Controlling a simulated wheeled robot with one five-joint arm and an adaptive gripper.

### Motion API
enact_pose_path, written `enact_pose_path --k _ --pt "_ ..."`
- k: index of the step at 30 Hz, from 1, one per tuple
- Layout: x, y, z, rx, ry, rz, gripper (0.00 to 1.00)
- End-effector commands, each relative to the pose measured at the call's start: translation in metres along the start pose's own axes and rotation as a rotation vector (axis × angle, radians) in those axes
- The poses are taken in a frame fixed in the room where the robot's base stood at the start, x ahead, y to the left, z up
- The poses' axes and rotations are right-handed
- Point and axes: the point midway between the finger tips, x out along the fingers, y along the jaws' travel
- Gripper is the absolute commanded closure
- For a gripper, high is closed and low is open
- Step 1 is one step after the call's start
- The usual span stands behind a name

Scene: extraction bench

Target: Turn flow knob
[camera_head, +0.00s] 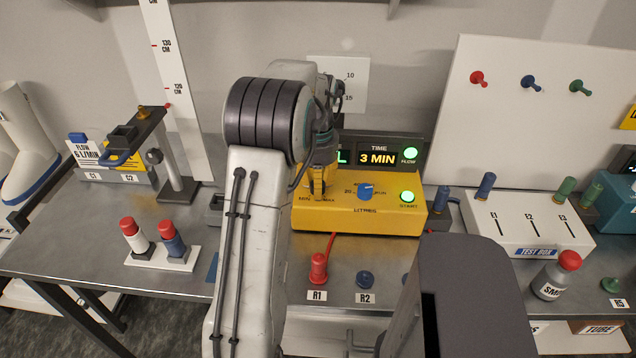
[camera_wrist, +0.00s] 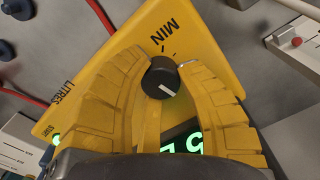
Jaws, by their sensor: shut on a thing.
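The yellow control box (camera_head: 397,216) stands on the bench with my gripper (camera_head: 318,184) at its left part. In the wrist view, a black round knob (camera_wrist: 160,77) sits between the tips of my yellow gripper fingers (camera_wrist: 158,72), which are shut on it from both sides. Its white pointer line slants toward the lower right of that view. "MIN" is printed beside it. In the head view the knob is hidden behind my gripper. A display (camera_head: 378,157) above the box reads TIME 3 MIN. Green FLOW (camera_head: 410,153) and START (camera_head: 407,196) lights are lit.
A blue LITRES knob (camera_head: 366,192) is close to the right of my gripper. A red plug (camera_head: 318,268) with a red cable is at R1, in front of the box. The white test box (camera_head: 515,225) is at right. A two-bottle rack (camera_head: 163,257) is at left.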

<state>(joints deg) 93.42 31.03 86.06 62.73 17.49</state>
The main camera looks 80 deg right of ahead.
Motion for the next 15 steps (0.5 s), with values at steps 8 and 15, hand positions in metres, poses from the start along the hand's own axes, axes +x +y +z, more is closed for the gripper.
enact_pose_path --k 8,15 --pt "0.0043 0.0005 0.0043 0.066 -0.018 0.006 0.99" --pt "0.0044 0.0004 0.0043 0.073 -0.018 0.006 0.99"
